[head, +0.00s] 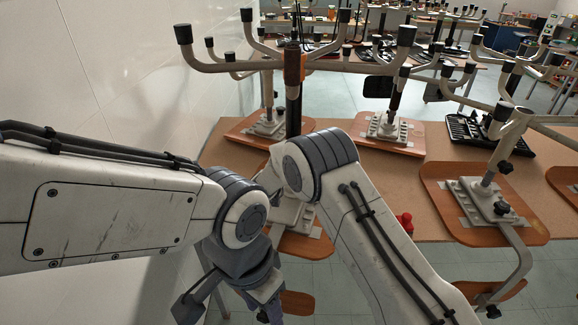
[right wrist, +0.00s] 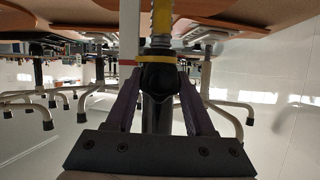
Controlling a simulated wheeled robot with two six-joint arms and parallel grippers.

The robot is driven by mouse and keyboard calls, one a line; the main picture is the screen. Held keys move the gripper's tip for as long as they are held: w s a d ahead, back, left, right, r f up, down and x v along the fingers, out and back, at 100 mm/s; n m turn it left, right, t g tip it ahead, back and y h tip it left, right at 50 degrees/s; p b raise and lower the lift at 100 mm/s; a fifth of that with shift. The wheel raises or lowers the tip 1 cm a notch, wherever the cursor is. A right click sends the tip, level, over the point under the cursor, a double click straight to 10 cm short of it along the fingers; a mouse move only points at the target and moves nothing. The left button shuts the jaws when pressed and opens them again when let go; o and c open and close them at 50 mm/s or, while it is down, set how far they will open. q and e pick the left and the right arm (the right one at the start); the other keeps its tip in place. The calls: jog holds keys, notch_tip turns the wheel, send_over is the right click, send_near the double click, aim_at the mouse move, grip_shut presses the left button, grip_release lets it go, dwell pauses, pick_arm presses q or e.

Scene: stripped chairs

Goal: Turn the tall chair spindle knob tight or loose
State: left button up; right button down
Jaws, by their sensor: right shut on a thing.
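The tall chair spindle (head: 293,95) is a dark upright post with a rusty orange collar, rising from an upturned chair behind my arms in the head view. In the right wrist view, my right gripper (right wrist: 158,88) has its two purple fingers closed on the black knob (right wrist: 158,74), one on each side. A ribbed spindle with a yellow band (right wrist: 161,18) meets the knob. The right gripper is hidden behind my arms in the head view. My left gripper (head: 266,304) hangs low at the bottom edge there, its fingers partly cut off, so its opening is unclear.
Several upturned chair bases with black-capped legs (head: 405,36) stand around a brown table (head: 435,148). A chair seat with a metal plate (head: 480,205) lies at the right. A small red object (head: 405,221) sits near the table's front edge. A white wall (head: 130,75) closes the left side.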

jog(key=m+y+b, duration=0.1)
jog(key=b, duration=0.3)
jog(key=m+y+b, duration=0.1)
jog(key=m+b, duration=0.1)
jog(key=b, duration=0.1)
jog(key=shift+d+f+t+b, duration=0.1)
jog(key=shift+f+t+b, duration=0.1)
jog(key=shift+t+b, duration=0.2)
jog(key=shift+r, duration=0.25)
jog(key=shift+c, duration=1.3)
grip_release()
jog(key=shift+s, duration=0.15)
jog(key=b+v, duration=0.1)
jog(key=v, duration=0.9)
jog(key=shift+b, duration=0.4)
jog(key=shift+s, duration=0.1)
